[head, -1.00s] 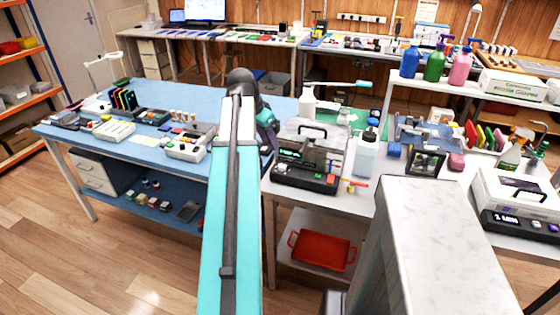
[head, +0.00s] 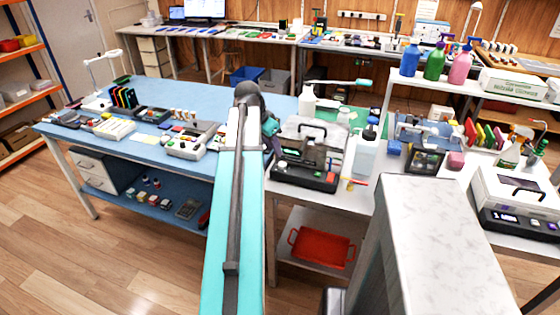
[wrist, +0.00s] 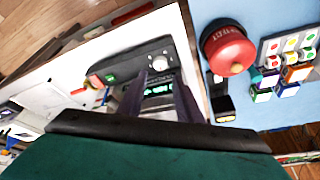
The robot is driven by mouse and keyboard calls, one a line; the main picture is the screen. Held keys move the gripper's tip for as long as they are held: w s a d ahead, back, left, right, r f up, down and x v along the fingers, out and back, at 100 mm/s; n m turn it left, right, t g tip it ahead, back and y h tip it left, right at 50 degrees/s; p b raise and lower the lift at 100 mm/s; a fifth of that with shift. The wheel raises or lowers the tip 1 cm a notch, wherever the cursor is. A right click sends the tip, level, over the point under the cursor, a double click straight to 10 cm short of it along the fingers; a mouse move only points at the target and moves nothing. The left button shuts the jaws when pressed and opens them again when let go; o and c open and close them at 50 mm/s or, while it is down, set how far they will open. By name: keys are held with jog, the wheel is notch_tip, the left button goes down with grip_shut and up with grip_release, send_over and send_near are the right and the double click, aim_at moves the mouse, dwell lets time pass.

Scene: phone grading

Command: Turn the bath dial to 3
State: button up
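The bath (head: 305,178) is a black-fronted box with a lid and handle on the white bench, right of my arm in the head view. In the wrist view its dark panel (wrist: 122,68) shows a pale round dial (wrist: 160,62), a green button and a lit cyan display (wrist: 158,88). The display text and dial setting are too small to read. My gripper (wrist: 159,84) has its two dark fingers apart, with the dial seen between and just beyond the tips. I cannot tell if they touch it. In the head view my arm hides most of the gripper.
A second white machine (head: 515,205) is farther right.

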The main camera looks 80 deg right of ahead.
aim_at(281, 164)
jog(key=shift+p+x, duration=0.65)
jog(key=shift+x, duration=3.95)
jog(key=shift+a, duration=0.1)
jog(key=shift+c, duration=0.3)
jog(key=shift+f, duration=0.1)
jog(key=c, duration=0.7)
